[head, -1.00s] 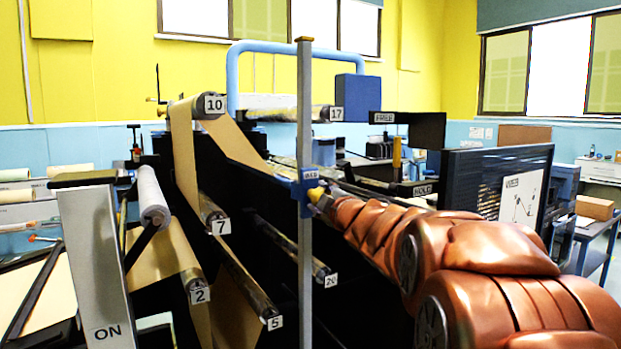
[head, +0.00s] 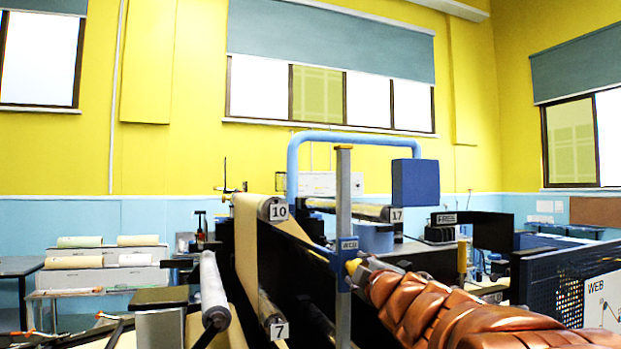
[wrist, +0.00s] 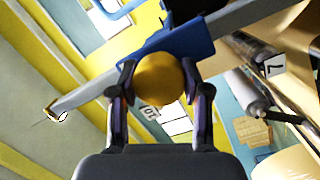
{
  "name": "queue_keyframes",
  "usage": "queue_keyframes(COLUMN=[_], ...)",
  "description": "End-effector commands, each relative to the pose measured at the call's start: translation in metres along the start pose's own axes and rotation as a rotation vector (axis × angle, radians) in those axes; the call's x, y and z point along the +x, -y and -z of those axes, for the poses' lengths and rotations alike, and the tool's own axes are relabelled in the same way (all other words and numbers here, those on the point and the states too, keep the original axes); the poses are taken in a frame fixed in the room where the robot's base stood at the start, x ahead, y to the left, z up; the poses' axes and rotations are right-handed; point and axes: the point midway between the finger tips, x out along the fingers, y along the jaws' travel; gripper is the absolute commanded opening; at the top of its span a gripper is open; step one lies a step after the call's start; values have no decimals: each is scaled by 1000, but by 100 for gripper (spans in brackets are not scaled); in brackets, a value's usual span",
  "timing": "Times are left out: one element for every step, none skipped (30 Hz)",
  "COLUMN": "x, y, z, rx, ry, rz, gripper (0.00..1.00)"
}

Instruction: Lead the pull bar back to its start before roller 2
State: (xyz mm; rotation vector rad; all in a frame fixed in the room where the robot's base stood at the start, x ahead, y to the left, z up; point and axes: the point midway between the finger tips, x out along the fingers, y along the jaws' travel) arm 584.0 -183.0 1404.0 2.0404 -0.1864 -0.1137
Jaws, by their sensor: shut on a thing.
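Brown paper web (head: 246,240) hangs from roller 10 (head: 272,208) past roller 7 (head: 270,315), left of the post. Roller 2 is not in the head view now.
Roller 17 (head: 360,211) and a blue box (head: 415,183) stand behind the post. A blue tube frame (head: 291,170) arches over the machine. A dark mesh panel (head: 548,285) stands at right. A pale roll (head: 213,285) juts out at left.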

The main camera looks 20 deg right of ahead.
Motion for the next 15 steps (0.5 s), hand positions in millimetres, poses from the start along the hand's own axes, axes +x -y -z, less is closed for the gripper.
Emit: queue_keyframes(x=[-1, -1, -1, -2, -2, -2, -3, -3, -4, -4, -4, -5, -5, -6, -6], y=[-7, -9, -11, -13, -15, -18, -20, -22, -25, -27, -29, -31, -33, -35, -38], z=[9, 12, 17, 20, 23, 28, 31, 35, 39, 42, 46, 51, 54, 57, 61], rx=[-1, -1, -1, -1, -1, -1, -1, -1, -1, -1, -2, -2, -2, -2, -2], ry=[-3, -3, -2, -2, -2, -2, -3, -4, -4, -4, -5, -5, -5, -5, -4], rz=[0, 0, 1, 0, 0, 0, 0, 0, -1, -1, -1, -1, -1, -1, -2], gripper=[0, 0, 0, 0, 0, 0, 0, 0, 0, 0, 0, 0, 0, 0, 0])
